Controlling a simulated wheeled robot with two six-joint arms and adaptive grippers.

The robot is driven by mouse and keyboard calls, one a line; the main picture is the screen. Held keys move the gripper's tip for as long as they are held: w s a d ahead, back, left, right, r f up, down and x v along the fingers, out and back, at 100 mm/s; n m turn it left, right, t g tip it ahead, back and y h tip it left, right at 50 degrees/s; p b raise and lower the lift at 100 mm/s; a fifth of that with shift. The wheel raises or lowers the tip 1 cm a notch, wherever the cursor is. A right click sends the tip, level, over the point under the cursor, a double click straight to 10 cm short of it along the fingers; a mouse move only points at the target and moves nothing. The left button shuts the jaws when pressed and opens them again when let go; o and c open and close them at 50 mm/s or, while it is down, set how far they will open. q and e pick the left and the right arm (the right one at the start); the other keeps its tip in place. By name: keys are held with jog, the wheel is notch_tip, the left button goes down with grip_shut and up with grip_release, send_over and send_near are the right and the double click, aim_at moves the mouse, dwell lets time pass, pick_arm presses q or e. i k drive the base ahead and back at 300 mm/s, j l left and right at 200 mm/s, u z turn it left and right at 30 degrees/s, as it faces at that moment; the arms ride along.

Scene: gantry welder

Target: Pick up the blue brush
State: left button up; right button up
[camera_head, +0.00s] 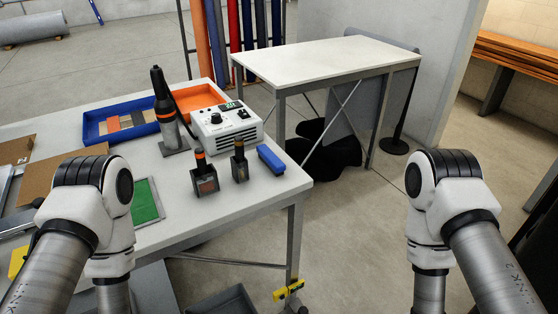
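A small blue block-like object (271,158), which looks like the blue brush, lies near the right edge of the white worktable (235,196). It is right of two small dark upright items with orange or brown tops. Nothing is touching it from above. Only upper parts of my two arms show, at the lower left and lower right. Both forearms run down out of the picture, so neither gripper is visible.
A second white table (325,56) stands behind.

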aim_at(277, 166)
jog(key=i+l+u, duration=0.1)
jog(key=l, duration=0.25)
jog(key=i+l+u, duration=0.25)
jog(key=l, duration=0.45)
jog(key=i+l+u, duration=0.1)
jog(key=l, duration=0.25)
jog(key=i+l+u, duration=0.1)
jog(key=l, duration=0.3)
jog(key=i, duration=0.1)
